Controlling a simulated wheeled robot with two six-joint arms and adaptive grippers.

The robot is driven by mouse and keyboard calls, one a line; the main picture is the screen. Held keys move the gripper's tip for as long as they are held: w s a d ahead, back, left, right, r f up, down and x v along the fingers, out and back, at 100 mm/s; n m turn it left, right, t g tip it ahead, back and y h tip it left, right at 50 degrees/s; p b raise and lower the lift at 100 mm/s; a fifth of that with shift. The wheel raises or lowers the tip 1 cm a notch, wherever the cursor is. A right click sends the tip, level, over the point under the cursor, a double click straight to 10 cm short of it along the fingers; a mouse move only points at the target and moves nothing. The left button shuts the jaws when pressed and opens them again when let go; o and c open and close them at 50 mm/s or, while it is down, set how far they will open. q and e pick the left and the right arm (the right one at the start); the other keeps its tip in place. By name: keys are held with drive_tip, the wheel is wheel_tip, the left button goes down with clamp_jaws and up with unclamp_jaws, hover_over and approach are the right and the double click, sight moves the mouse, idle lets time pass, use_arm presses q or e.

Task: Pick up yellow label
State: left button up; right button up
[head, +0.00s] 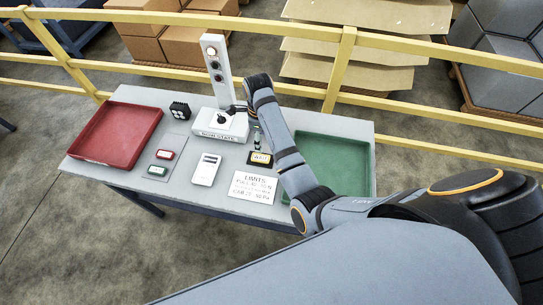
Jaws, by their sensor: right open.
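The yellow label (260,158) is a small dark plate with yellow edging and lettering. It lies flat on the grey table, left of the green tray. My right arm reaches in from the right, and my right gripper (257,146) points down just behind the label. The gripper is open and seems empty. It looks close to the label, but I cannot tell its exact height or whether it touches. My left gripper is not in view.
A green tray (345,142) is right of my arm, and a red tray (97,133) is at far left. A white sign-state box (221,123), a post (216,72), a limits card (252,187) and a white device (206,169) stand nearby. A yellow railing (339,72) runs behind.

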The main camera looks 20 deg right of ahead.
hover_over(261, 158)
drive_tip(key=f, duration=0.2)
drive_tip(key=w+f, duration=0.1)
drive_tip(key=f, duration=0.1)
drive_tip(key=shift+a+f+p, duration=0.1)
drive_tip(key=shift+a+p, duration=0.1)
drive_tip(key=shift+p, duration=0.2)
drive_tip(key=shift+s+d+f, duration=0.2)
drive_tip(key=shift+f, duration=0.1)
drive_tip(key=shift+s+d+f+p, duration=0.1)
drive_tip(key=shift+s+f+p, duration=0.05)
drive_tip(key=shift+f+p, duration=0.55)
drive_tip(key=f, duration=0.3)
drive_tip(key=shift+a, duration=0.2)
drive_tip(key=shift+f, duration=0.55)
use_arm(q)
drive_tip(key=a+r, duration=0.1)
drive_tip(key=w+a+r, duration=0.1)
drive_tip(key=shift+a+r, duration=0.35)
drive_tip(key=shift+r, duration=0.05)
use_arm(e)
drive_tip(key=shift+c, duration=0.3)
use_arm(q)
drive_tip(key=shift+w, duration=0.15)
use_arm(e)
drive_tip(key=c, duration=0.9)
